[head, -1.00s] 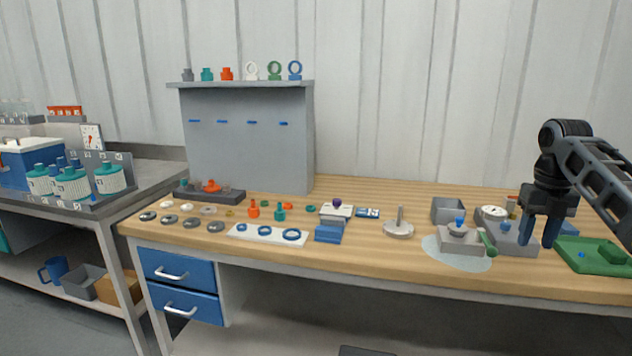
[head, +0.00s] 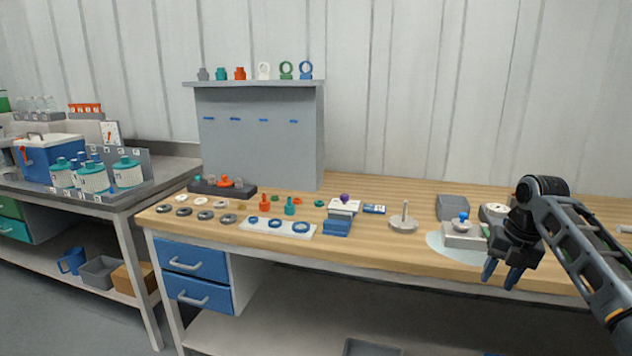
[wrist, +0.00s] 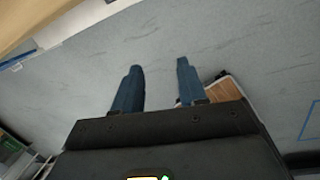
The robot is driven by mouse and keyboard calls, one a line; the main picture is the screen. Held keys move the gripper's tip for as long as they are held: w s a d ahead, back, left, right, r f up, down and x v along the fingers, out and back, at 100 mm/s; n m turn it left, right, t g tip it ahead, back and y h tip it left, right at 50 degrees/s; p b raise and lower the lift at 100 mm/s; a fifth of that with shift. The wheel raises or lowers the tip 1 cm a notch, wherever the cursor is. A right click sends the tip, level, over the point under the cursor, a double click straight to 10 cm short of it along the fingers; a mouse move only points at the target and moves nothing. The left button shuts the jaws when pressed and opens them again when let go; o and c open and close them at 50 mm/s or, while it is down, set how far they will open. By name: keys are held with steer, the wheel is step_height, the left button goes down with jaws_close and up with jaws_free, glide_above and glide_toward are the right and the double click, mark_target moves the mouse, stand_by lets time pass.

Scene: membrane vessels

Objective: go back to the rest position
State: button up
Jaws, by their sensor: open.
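My gripper (head: 502,274) is open and empty in the head view. It hangs in front of the right part of the workbench's front edge, fingers pointing down. In the wrist view its two blue fingers (wrist: 158,85) are spread apart over the grey floor (wrist: 230,50) with nothing between them. My arm comes in from the right and hides part of the bench's right end.
The wooden workbench (head: 370,235) carries several rings, fittings and small blocks. A grey block with a blue-knobbed piece (head: 461,222) stands just left of my gripper. A shelf panel (head: 262,140) rises at the back. A side table (head: 150,190) holds teal-capped vessels (head: 93,178).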

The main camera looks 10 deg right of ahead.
steer(key=s+a+f+m+t+y, duration=0.1)
steer(key=s+a+f+m+t, duration=0.15)
steer(key=a+f, duration=0.6)
steer(key=s+a+f+m+t+y, duration=0.1)
steer(key=a+f+m, duration=0.3)
steer(key=a+f, duration=0.45)
steer(key=s+a+f+m+t, duration=0.4)
steer(key=s+a+m, duration=0.5)
steer(key=s+a, duration=0.5)
steer(key=s+r+m+t+h, duration=0.3)
steer(key=s+m, duration=0.5)
steer(key=s, duration=1.1)
steer(key=s+d+r+m+t, duration=0.1)
steer(key=s+d+r+m, duration=0.1)
steer(key=s+r, duration=0.6)
steer(key=s+d+r+m+t, duration=0.2)
steer(key=s+r, duration=0.5)
steer(key=r, duration=0.4)
steer(key=shift+s+d+r+m, duration=0.35)
steer(key=shift+d+m, duration=0.15)
steer(key=shift+m, duration=0.35)
